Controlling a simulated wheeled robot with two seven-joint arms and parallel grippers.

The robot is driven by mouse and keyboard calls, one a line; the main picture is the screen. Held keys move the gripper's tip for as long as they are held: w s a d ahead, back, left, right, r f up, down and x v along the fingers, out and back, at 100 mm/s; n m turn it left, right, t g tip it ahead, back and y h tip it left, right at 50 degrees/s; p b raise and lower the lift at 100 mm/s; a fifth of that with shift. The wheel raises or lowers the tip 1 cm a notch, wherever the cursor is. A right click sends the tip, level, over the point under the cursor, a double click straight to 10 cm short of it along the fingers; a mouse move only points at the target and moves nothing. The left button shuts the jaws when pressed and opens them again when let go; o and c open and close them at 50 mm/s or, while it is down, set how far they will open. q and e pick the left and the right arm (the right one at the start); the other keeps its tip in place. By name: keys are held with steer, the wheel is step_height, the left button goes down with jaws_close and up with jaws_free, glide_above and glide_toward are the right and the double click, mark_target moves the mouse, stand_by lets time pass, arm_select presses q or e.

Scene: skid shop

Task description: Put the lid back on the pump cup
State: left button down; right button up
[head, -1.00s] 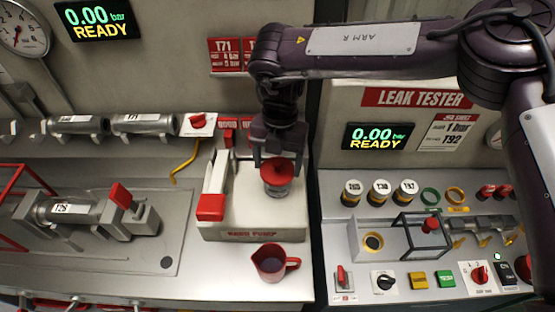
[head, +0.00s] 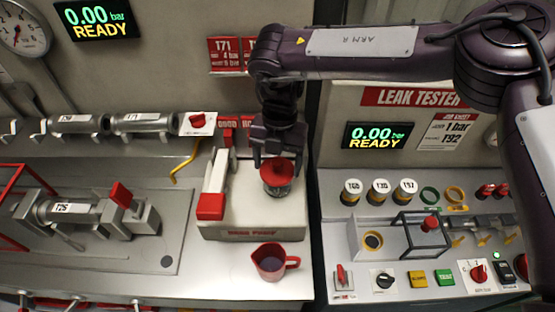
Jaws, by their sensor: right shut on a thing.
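The fingers hide part of the lid's back edge. My left gripper is not in view.
A red jug (head: 270,264) with dark liquid stands in front of the pump. The pump's red-ended lever (head: 211,206) is just left of the cup. The leak tester bench (head: 345,262) with switches is to the right. A clamped cylinder (head: 75,210) lies on the left.

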steer(key=o, duration=1)
steer(key=shift+o, duration=0.4)
steer(key=shift+r+p, duration=2.7)
steer(key=shift+r, duration=0.8)
jaws_close()
